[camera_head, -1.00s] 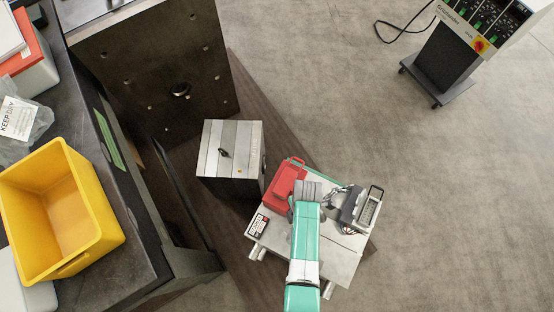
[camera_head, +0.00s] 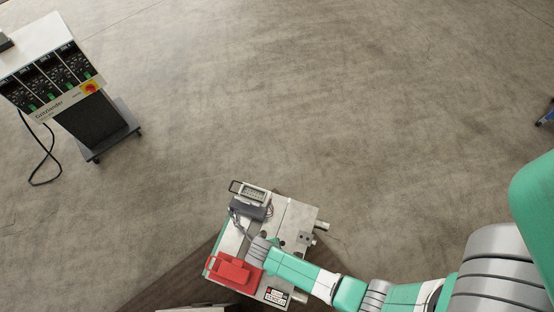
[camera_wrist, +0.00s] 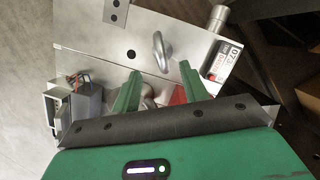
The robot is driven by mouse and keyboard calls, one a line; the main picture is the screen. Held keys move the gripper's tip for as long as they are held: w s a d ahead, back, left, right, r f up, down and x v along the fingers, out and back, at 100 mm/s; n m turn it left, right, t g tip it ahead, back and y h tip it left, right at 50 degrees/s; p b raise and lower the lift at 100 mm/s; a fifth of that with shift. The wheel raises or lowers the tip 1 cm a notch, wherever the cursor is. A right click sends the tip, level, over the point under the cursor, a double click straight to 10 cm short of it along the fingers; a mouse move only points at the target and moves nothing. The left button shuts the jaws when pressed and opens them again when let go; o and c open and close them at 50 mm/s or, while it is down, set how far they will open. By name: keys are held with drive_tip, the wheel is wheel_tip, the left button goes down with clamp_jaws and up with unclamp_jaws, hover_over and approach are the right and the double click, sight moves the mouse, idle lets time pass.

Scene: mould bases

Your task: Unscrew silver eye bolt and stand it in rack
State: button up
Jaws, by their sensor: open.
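In the wrist view, a silver eye bolt (camera_wrist: 161,52) stands on the bare metal top of a mould base (camera_wrist: 100,42), just beyond my fingertips. My gripper (camera_wrist: 158,78) has its green fingers apart, and the eye bolt's ring is clear of them. A second rounded metal piece (camera_wrist: 149,97) shows partly between the fingers, cut off by my gripper body; I cannot tell whether they touch it. In the head view, my arm reaches in from the right over the mould base (camera_head: 293,216), and my fingers are hidden. I see no rack.
A red box (camera_head: 235,271) and a grey device with a handle (camera_head: 250,198) sit on the mould base. A label (camera_wrist: 223,62) and a metal cylinder (camera_wrist: 217,18) are near its right edge in the wrist view. A controller cart (camera_head: 75,95) stands at upper left; the floor between is clear.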

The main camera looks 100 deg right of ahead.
drive_tip(key=b+x, duration=0.5)
drive_tip(key=x, duration=0.2)
drive_tip(key=shift+f, duration=0.15)
drive_tip(key=shift+c, duration=0.4)
clamp_jaws()
drive_tip(key=shift+a+r+n+h+p, duration=0.15)
drive_tip(key=shift+r+n+h+p, duration=0.15)
drive_tip(key=shift+n+p, duration=0.55)
drive_tip(key=n, duration=0.3)
drive_tip(key=shift+h+p, duration=0.3)
drive_tip(key=shift+p, duration=0.05)
drive_tip(key=n, duration=0.4)
drive_tip(key=shift+f+t+h+p, duration=0.25)
drive_tip(key=shift+t+h+p, duration=0.05)
drive_tip(key=shift+t+h, duration=0.1)
drive_tip(key=shift+n, duration=0.25)
